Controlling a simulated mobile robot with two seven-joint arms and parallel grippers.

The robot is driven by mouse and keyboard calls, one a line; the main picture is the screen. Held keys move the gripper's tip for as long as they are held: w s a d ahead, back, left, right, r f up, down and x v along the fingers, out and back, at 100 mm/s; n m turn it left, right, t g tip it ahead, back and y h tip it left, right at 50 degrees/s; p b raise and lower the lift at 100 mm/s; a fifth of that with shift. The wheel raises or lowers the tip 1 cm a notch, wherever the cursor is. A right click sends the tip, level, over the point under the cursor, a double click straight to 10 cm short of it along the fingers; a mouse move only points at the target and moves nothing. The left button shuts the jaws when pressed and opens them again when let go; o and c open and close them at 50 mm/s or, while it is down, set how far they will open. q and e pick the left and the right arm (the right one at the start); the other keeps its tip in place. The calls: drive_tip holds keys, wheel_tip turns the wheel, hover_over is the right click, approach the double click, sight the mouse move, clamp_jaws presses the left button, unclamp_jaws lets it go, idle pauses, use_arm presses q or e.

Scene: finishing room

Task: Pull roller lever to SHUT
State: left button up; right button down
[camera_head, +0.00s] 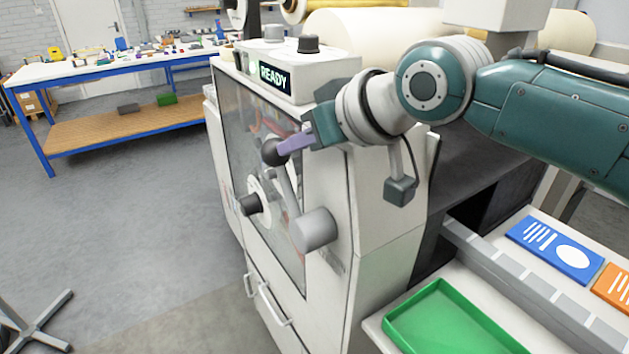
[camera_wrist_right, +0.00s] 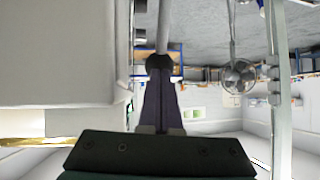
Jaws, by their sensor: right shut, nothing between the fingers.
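The roller lever (camera_head: 285,186) is a grey rod with a dark round knob (camera_head: 274,152), rising from a grey hub (camera_head: 315,229) on the side of the white machine (camera_head: 372,222). It leans up and to the left. My right gripper (camera_head: 289,147) has its purple fingers shut with nothing between them, tips at the knob. In the right wrist view the closed fingers (camera_wrist_right: 160,84) end right at the knob (camera_wrist_right: 159,63), with the rod beyond. I cannot tell whether they touch. No SHUT marking is readable. My left gripper is not in view.
A READY display (camera_head: 273,78) sits on the machine top. A black-handled dial (camera_head: 250,204) is left of the hub. A green tray (camera_head: 452,322) and a blue card (camera_head: 554,248) lie at lower right. A blue-framed workbench (camera_head: 100,72) stands behind. Open floor lies left.

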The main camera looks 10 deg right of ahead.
drive_tip(key=shift+w+a, duration=0.1)
drive_tip(key=shift+w, duration=0.2)
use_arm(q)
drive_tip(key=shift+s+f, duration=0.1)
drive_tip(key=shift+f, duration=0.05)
use_arm(e)
drive_tip(key=shift+f+g, duration=0.15)
drive_tip(key=shift+g, duration=0.15)
drive_tip(key=shift+f, duration=0.1)
